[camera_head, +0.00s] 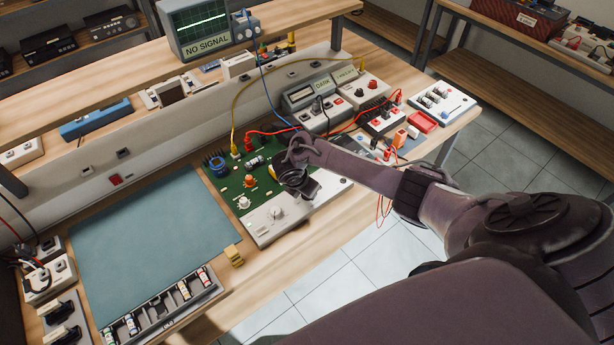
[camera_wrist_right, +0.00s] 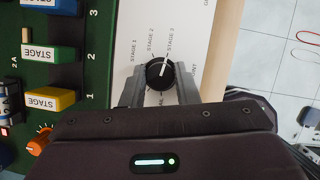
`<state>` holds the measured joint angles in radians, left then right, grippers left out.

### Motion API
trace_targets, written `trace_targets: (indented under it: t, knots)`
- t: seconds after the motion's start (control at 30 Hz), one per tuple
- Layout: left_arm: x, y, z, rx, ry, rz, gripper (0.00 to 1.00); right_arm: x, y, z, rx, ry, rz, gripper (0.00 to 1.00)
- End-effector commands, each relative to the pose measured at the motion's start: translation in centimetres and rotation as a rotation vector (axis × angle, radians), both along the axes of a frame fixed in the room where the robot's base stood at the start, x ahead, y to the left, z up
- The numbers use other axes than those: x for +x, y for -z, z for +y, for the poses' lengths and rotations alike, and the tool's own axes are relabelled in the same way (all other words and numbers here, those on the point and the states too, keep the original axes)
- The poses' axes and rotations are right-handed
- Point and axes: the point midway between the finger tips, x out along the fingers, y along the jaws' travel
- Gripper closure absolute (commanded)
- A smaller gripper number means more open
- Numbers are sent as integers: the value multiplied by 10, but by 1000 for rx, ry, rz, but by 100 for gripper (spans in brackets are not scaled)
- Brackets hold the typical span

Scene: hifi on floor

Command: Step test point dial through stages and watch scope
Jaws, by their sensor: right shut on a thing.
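The black test point dial (camera_wrist_right: 160,73) sits on the white panel (camera_wrist_right: 194,50) of the green circuit board, with STAGE 1, STAGE 2 and STAGE 3 labels around it. My right gripper (camera_wrist_right: 159,92) is shut on the dial, one grey finger on each side. In the head view my right gripper (camera_head: 304,188) covers the dial. The scope (camera_head: 207,27) on the upper shelf shows a green trace and a NO SIGNAL label. My left gripper is out of view.
A silver knob (camera_head: 277,212) is on the same panel. Yellow, green and blue STAGE blocks stand on the board beside it. Red, yellow and blue leads run behind my gripper to boxed instruments. A blue-grey mat (camera_head: 150,235) lies clear to the left, with a parts tray (camera_head: 165,310) in front.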

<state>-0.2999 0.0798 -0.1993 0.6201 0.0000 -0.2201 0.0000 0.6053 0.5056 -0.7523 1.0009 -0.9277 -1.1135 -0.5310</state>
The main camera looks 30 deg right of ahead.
Motion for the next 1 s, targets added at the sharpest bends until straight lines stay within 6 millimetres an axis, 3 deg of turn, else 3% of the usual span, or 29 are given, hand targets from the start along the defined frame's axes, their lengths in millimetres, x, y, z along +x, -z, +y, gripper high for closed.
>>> trace_targets:
  t: [0.23,0.27,0.4,0.77,1.0]
  knots:
    - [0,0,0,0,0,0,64,1,0,0,1,2,-3,95]
    - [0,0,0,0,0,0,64,1,0,0,1,2,-3,70]
    - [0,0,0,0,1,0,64,0,0,0,1,1,-2,52]
    - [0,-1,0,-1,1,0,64,0,-5,3,2,-1,0,51]
    - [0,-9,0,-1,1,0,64,-4,-41,18,5,-2,-1,51]
